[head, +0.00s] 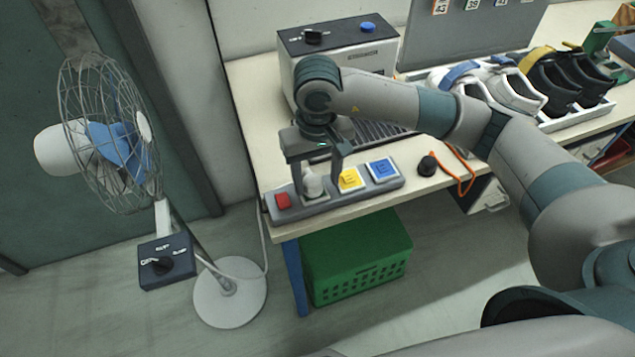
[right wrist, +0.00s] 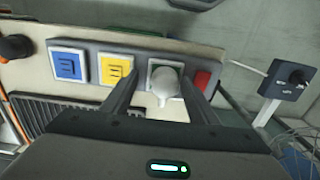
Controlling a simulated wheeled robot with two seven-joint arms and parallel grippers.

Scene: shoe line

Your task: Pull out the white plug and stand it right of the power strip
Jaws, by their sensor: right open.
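The white plug (head: 313,184) stands upright in a socket of the grey power strip (head: 342,201), between the red switch (head: 283,201) and the yellow socket (head: 349,179). A blue socket (head: 383,170) is at the strip's right end. My right gripper (head: 315,177) points down over the plug with one finger on each side. In the right wrist view the plug (right wrist: 165,86) shows between the open fingers (right wrist: 161,88); gaps show beside it, and I cannot tell whether either finger touches. My left gripper is not in view.
A black plug (head: 428,166) with an orange cord lies right of the strip on the workbench. A grey-white machine (head: 290,65) stands behind, shoes (head: 520,90) on a rack at right. A fan (head: 110,135) stands left, and a green crate (head: 355,255) is below the bench.

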